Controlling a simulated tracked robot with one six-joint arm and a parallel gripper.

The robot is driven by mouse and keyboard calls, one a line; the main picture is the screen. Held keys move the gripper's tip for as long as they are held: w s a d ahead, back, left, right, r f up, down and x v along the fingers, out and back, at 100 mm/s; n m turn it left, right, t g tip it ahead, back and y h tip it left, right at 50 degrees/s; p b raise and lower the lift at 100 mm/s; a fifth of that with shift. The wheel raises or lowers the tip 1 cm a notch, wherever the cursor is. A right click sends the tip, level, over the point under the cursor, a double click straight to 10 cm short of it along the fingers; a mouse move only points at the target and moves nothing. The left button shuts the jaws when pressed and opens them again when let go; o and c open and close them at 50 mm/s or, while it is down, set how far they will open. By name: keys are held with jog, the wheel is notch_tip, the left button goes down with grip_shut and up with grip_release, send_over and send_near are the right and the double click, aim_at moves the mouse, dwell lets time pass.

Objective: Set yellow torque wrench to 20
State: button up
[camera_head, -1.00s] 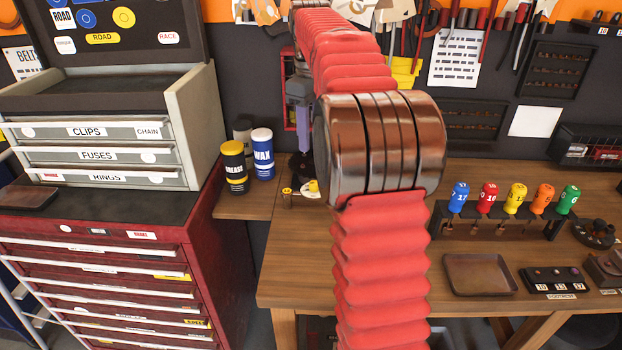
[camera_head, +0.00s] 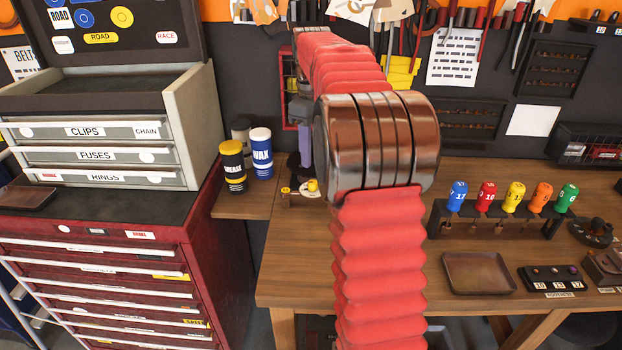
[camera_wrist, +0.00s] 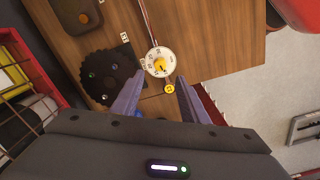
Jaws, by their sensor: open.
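A round white dial (camera_wrist: 157,53) with numbers around its rim and a yellow centre (camera_wrist: 160,66) lies below my gripper in the wrist view. A small yellow knob (camera_wrist: 169,88) sits beside it. In the head view the dial's yellow and white top (camera_head: 312,187) shows at the bench's left end. My gripper (camera_wrist: 161,78) is open and empty, its two purple-grey fingers on either side of the dial area; I cannot tell whether they touch it. In the head view the arm partly hides the gripper. A yellow numbered handle (camera_head: 515,196) stands in a rack on the right.
A black toothed disc (camera_wrist: 108,78) lies left of the dial in the wrist view. A yellow-black grease can (camera_head: 233,165) and a blue-white wax can (camera_head: 261,153) stand left of the gripper. Blue, red, orange and green handles share the rack (camera_head: 470,231). A brown tray (camera_head: 478,273) lies in front.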

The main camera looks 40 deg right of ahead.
aim_at(312, 182)
notch_tip(312, 182, down, 9)
jog(key=shift+r, duration=0.1)
dwell(0.3)
jog(key=shift+c, duration=0.2)
